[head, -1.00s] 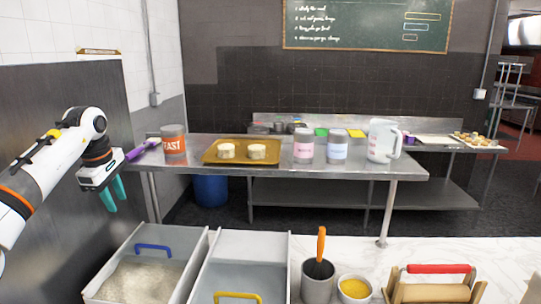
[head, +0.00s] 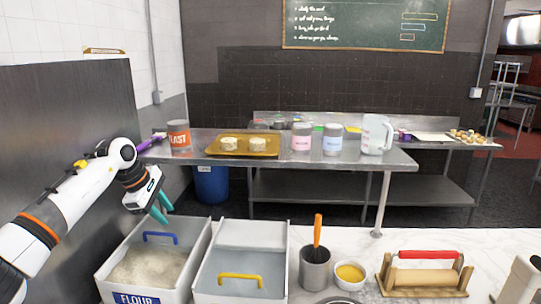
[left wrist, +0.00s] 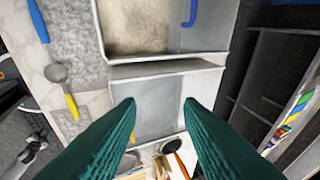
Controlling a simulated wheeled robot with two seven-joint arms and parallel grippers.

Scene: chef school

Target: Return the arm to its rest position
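My left arm comes in from the left in the head view. My left gripper (head: 162,207) has teal fingers and hangs above the far part of the flour bin (head: 150,265). In the left wrist view the two fingers of my left gripper (left wrist: 158,112) are spread apart with nothing between them. Below them in that view lie the bins, with the grey one (left wrist: 160,90) between the fingers.
Beside the flour bin stands a second bin (head: 207,283) with a yellow handle. A grey pot (head: 314,270), a bowl of yellow stuff (head: 350,274) and a wooden holder with a red handle (head: 425,275) stand on the white counter. A steel table (head: 370,165) with a tray (head: 210,148) stands behind.

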